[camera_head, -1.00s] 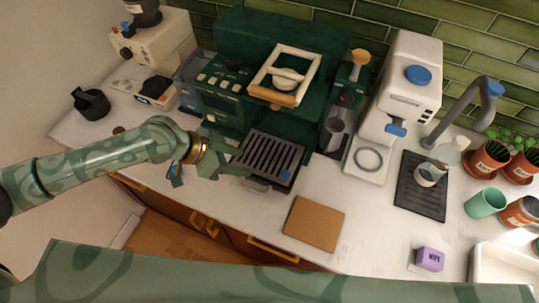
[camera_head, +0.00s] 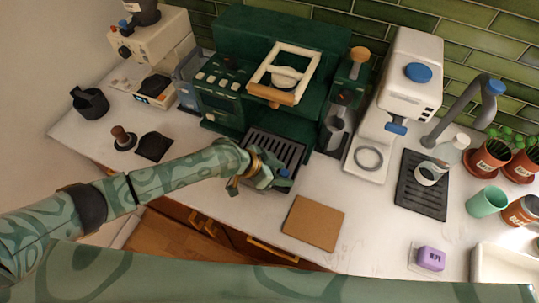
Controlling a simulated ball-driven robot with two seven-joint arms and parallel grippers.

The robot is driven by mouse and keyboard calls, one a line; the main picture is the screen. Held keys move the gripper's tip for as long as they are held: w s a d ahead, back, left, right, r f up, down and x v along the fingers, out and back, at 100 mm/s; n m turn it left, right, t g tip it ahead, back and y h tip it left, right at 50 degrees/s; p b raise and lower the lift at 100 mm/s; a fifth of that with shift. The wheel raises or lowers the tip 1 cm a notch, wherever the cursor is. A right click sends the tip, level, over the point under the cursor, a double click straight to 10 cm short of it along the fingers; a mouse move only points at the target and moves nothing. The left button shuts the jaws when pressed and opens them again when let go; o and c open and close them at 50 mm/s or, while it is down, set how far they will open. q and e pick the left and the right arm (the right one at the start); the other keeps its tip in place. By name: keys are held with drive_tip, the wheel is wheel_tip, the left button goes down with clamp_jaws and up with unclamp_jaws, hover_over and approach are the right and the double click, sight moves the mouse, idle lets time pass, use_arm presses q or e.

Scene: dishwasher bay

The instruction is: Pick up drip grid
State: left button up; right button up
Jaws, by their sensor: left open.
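The drip grid (camera_head: 279,147) is a dark slatted plate at the foot of the green espresso machine (camera_head: 265,60). A small blue spot (camera_head: 285,173) shows at its front right corner. My left gripper (camera_head: 281,180) is open at the grid's front edge, close to that corner. My gripper and wrist hide part of the grid's front. I cannot tell whether the fingers touch the grid. My right gripper is not in view.
A brown square mat (camera_head: 313,223) lies on the white counter right of my gripper. A white machine (camera_head: 402,90) and a black ribbed mat (camera_head: 420,203) stand further right. A tamper (camera_head: 123,138) and a black pad (camera_head: 154,147) lie at the left.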

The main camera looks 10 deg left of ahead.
use_arm(q)
drive_tip(key=shift+c, duration=0.3)
clamp_jaws()
drive_tip(key=shift+r, duration=0.1)
